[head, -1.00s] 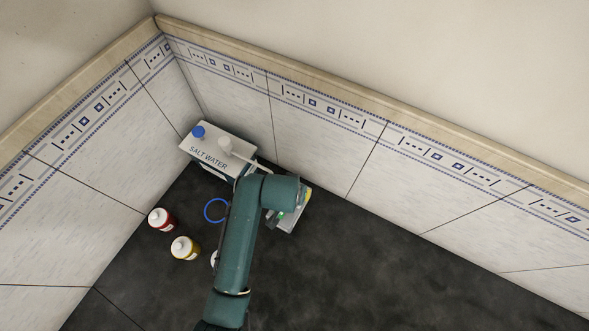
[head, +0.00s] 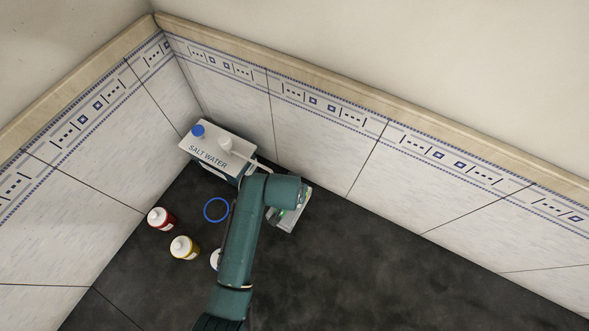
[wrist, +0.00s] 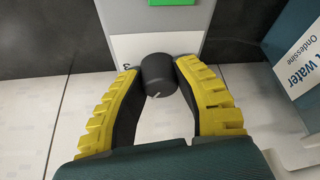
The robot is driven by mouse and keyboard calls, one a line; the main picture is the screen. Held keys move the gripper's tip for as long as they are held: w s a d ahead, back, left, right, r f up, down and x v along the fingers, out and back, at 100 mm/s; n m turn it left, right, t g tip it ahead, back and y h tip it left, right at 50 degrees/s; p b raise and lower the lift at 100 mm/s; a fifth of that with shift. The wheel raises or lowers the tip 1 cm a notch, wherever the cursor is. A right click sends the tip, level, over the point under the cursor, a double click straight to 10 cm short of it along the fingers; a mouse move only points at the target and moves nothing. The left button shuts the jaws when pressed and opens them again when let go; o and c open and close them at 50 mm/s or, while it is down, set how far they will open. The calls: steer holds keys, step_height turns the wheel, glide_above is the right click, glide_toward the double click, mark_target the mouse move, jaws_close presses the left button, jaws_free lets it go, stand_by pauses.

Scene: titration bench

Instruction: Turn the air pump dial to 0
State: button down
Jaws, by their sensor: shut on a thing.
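The air pump dial (wrist: 158,75) is a black round knob with a light pointer line, on the pale grey pump body (wrist: 130,28), in the wrist view. In the head view the grey pump (head: 291,221) shows beside my arm, which hides the dial and most of the gripper.
A salt water tank (head: 211,158) stands left of the pump near the wall. The dark bench to the right is clear.

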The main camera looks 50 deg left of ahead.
steer(key=shift+n+p, duration=0.3)
steer(key=n+g+p, duration=0.1)
steer(key=n+p, duration=0.1)
steer(key=n, duration=0.1)
steer(key=shift+r+y+p, duration=0.1)
steer(key=shift+y+p, duration=0.2)
steer(key=shift+y, duration=0.1)
steer(key=n, duration=0.2)
steer(key=n+g, duration=0.1)
steer(key=n, duration=0.1)
steer(key=n+g+y, duration=0.1)
steer(key=shift+f+n, duration=0.25)
steer(key=shift+n, duration=0.15)
steer(key=n+g+b, duration=0.2)
steer(key=n, duration=0.3)
steer(key=shift+f, duration=0.15)
steer(key=shift+n+g+h+b, duration=0.3)
steer(key=shift+n+g+b, duration=0.35)
steer(key=shift+n, duration=0.6)
steer(key=shift+n+g+h+b, duration=0.35)
steer(key=shift+n+b, duration=0.45)
steer(key=shift+n, duration=0.45)
steer(key=c, duration=0.7)
jaws_free()
steer(key=shift+r, duration=0.2)
steer(key=shift+c, duration=0.2)
steer(key=shift+r, duration=0.15)
